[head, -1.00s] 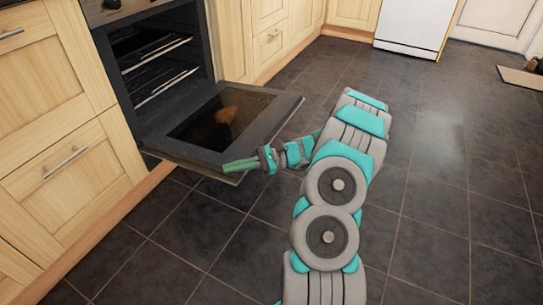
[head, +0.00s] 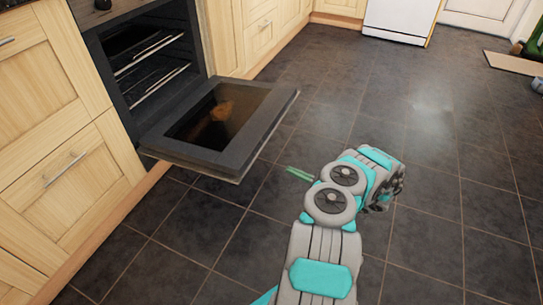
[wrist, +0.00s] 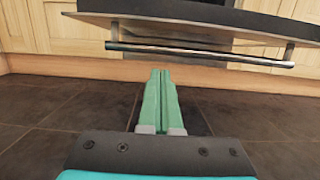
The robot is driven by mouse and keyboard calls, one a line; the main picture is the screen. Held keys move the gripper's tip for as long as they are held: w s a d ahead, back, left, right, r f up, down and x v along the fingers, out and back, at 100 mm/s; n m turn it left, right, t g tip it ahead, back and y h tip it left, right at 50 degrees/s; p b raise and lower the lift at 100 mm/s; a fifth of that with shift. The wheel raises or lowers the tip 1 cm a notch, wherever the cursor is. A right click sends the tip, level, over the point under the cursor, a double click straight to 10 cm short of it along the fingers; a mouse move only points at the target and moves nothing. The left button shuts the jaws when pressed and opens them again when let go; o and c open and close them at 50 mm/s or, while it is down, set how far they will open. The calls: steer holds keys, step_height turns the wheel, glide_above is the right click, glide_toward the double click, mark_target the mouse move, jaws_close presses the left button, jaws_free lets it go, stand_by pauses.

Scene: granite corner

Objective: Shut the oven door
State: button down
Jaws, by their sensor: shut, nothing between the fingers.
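The oven door (head: 222,121) is folded down, open and roughly level, in front of the oven (head: 150,55) in the head view. Its dark glass faces up. In the wrist view the door (wrist: 215,35) is above and ahead, with its metal bar handle (wrist: 200,54) hanging along the near edge. My gripper (head: 290,170) is to the right of the door's outer edge, low and apart from it, partly hidden by my arm. In the wrist view my gripper's green fingers (wrist: 160,75) are together, empty, and point forward below the handle.
Wooden cabinets (head: 62,165) flank the oven, with a wooden plinth (wrist: 60,64) at floor level. The dark tiled floor (head: 430,130) is clear to the right. A white appliance (head: 400,18) stands at the back.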

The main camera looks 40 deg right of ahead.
steer(key=w+a+r, duration=0.5)
steer(key=w, duration=0.3)
steer(key=shift+w+r, duration=0.3)
steer(key=shift+p, duration=0.3)
